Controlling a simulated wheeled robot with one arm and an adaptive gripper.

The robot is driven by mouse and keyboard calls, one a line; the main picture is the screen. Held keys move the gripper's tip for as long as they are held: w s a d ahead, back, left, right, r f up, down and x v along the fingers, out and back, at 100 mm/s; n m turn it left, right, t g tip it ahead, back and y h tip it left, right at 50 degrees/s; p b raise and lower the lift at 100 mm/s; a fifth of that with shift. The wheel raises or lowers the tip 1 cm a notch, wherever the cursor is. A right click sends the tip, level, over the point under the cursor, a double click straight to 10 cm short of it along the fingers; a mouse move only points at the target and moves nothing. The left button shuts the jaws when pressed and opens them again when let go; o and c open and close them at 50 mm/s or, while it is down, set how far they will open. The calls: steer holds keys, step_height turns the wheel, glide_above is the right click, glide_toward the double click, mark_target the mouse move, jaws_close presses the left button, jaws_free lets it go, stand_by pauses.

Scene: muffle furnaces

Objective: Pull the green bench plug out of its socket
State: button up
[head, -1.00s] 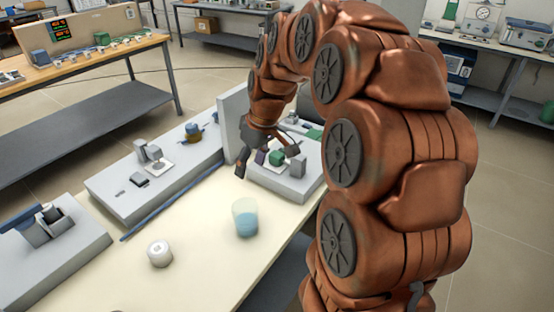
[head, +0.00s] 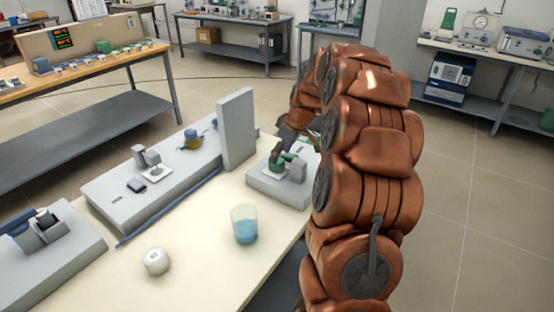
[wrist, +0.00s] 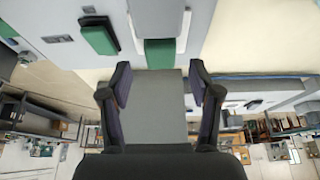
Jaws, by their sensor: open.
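A grey base block (head: 262,190) at the right end of the bench carries a green part (head: 286,160) and a small grey block (head: 298,170). My gripper (head: 284,150) is over this base, and its fingers partly hide the green part. In the wrist view my gripper (wrist: 161,82) is open, one finger on each side of a grey block face. Just beyond the fingertips a green piece (wrist: 160,52) sits on a white plate. A second green block (wrist: 98,37) lies to the left, outside the fingers. I cannot tell which green piece is the plug, or whether a finger touches anything.
An upright grey panel (head: 236,130) stands left of the base. A beaker of blue liquid (head: 245,225) and a white round jar (head: 157,261) stand in front. A long grey base (head: 110,200) with small fittings lies to the left.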

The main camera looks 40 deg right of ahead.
mark_target(283, 169)
steer(key=shift+x, duration=2.05)
jaws_close()
